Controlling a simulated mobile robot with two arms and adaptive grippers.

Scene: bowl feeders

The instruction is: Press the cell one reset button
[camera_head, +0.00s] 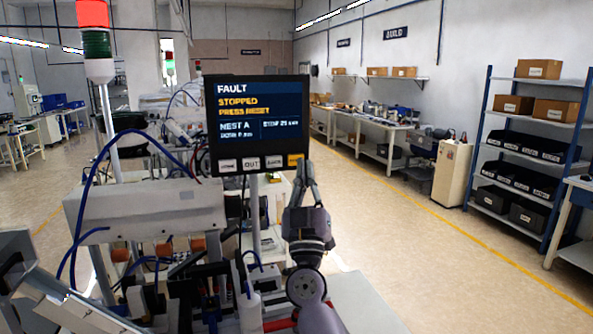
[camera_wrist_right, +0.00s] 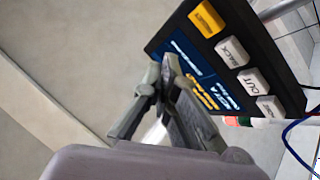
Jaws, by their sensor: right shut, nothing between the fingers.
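A black operator panel (camera_head: 258,122) stands on a pole, with a lit screen reading FAULT, STOPPED, PRESS RESET and NEST A. Along its bottom edge is a row of white buttons, with a yellow button (camera_head: 295,160) at the right end. The yellow button also shows in the right wrist view (camera_wrist_right: 207,19), at the panel's corner. My right gripper (camera_head: 304,166) is shut and empty, fingers pointing up, just right of the yellow button. In the right wrist view its fingertips (camera_wrist_right: 166,68) overlap the screen's edge, away from the button. Contact with the panel cannot be told. My left gripper is not visible.
A stack light (camera_head: 92,14) at the left glows red. Feeder machinery (camera_head: 150,210) with blue hoses fills the area left of and below the panel. Open floor (camera_head: 400,240) lies to the right, before a blue shelf rack (camera_head: 530,140) with boxes and bins.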

